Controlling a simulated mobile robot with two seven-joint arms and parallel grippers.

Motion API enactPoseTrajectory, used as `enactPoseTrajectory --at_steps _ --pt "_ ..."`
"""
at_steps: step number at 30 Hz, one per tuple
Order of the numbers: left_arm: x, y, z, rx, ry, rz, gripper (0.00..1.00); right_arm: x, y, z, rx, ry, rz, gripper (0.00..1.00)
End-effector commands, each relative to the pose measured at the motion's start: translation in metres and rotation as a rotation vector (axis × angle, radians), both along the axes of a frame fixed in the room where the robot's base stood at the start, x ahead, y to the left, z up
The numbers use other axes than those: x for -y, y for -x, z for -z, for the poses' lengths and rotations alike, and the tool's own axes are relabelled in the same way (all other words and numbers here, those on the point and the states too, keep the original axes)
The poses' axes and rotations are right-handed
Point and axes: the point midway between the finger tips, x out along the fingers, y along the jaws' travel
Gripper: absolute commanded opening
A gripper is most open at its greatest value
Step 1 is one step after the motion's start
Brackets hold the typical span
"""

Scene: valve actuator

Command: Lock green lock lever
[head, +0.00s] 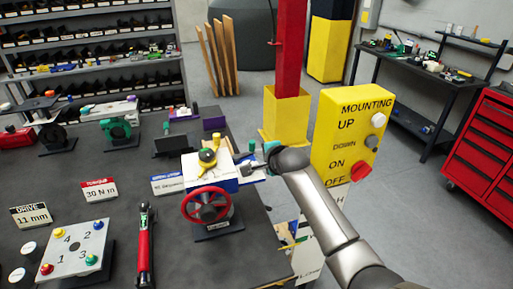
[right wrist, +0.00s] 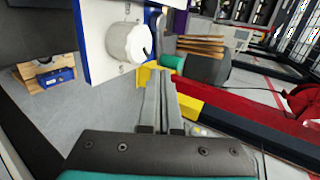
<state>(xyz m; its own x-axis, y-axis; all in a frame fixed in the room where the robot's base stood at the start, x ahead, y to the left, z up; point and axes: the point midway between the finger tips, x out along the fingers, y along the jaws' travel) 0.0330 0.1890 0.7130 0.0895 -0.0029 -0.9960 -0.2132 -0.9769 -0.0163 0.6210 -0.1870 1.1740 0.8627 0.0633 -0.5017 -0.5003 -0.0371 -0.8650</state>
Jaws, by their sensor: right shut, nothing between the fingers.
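The valve actuator (head: 212,180) stands on the dark table in the head view. It has a white top, blue trim and a red handwheel (head: 206,205). A small green part (head: 251,146), likely the green lock lever, shows at its right side. A green cylindrical piece (right wrist: 172,62) also shows just beyond the fingertips in the right wrist view. My right gripper (head: 252,167) is at the actuator's right side, just below the green part. Its fingers (right wrist: 158,80) are shut and empty. I cannot tell whether they touch the lever. My left gripper is not in view.
A white knob (right wrist: 127,43) sits on the actuator's panel close to the fingers. A yellow control box (head: 350,135) and a red post (head: 291,50) stand right of the table. A red torque wrench (head: 145,245) and a numbered plate (head: 75,248) lie at the left.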

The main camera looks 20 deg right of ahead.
Motion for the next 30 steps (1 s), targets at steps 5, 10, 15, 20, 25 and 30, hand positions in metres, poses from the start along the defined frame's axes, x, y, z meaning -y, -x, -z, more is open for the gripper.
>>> enactPoseTrajectory --at_steps 5,10,15,20,25,30 --pt "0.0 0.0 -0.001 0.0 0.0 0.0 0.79 -0.001 -0.018 -0.002 0.003 0.0 0.001 0.0" --pt "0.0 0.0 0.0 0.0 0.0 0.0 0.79 -0.002 -0.029 -0.002 0.003 0.0 0.0 0.0" --pt "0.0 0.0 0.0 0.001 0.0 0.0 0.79 -0.002 -0.033 -0.002 0.003 -0.001 0.001 0.0" --pt "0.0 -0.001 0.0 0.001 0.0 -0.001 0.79 -0.003 -0.034 -0.002 0.002 -0.001 0.001 0.0" --pt "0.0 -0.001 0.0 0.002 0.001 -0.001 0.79 -0.003 -0.033 -0.002 0.002 -0.001 0.001 0.0" --pt "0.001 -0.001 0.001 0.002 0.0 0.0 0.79 -0.002 -0.034 -0.002 0.002 0.0 -0.009 0.0"
